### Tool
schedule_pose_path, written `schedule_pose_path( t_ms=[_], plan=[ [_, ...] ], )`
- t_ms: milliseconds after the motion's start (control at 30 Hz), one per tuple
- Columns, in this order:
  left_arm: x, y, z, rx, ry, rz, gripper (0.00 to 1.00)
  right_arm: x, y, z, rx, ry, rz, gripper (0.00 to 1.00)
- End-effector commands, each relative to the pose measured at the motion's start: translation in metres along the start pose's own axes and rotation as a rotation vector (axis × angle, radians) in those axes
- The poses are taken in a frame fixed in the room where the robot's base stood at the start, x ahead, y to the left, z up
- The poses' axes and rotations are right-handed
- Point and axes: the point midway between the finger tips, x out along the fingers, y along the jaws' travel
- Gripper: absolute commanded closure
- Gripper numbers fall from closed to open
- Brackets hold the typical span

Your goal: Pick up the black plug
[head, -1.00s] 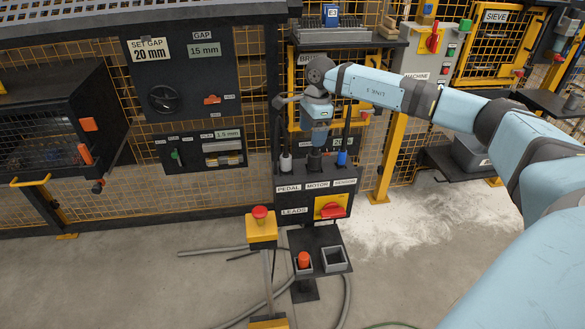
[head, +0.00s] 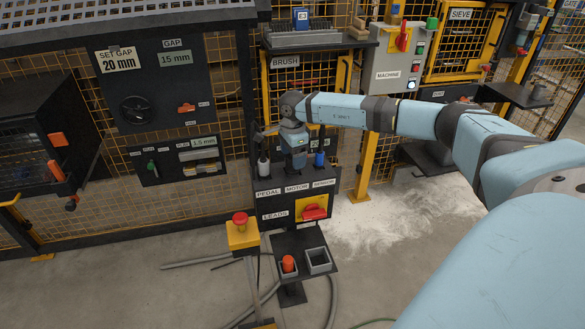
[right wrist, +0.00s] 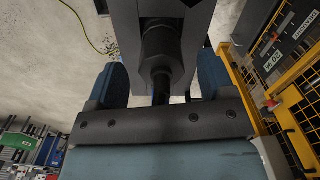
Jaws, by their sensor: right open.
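The black plug (right wrist: 158,42) stands in the middle of the leads panel (head: 262,203), above the MOTOR label. In the head view it is mostly hidden behind my gripper. My right gripper (head: 297,166) points down over it. In the right wrist view my right gripper (right wrist: 160,88) is open, one blue finger on each side of the plug's dark stem, with visible gaps. I cannot tell how deep the plug sits between the fingers. My left gripper is not in view.
A pale plug (head: 263,168) stands left of my gripper and a blue plug (head: 319,160) close to its right. Below are a red switch (head: 314,212), a shelf with a grey bin (head: 318,261), and a red stop button (head: 240,218) on a yellow box.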

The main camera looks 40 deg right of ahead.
Motion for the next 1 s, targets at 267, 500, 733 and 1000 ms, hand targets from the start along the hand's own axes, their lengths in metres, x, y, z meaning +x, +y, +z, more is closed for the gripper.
schedule_pose_path(
  t_ms=[267, 500, 733, 1000],
  plan=[
    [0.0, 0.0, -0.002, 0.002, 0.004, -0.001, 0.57, 0.032, -0.001, 0.003, -0.001, -0.001, 0.001, 0.24],
    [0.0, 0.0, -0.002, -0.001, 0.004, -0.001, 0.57, 0.032, -0.001, 0.003, 0.0, -0.001, 0.0, 0.43],
    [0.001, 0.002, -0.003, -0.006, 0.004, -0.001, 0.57, 0.031, -0.001, 0.003, 0.0, -0.001, 0.0, 0.81],
    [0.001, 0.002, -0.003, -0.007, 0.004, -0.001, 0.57, 0.029, -0.002, 0.003, 0.0, -0.001, -0.001, 0.81]
  ],
)
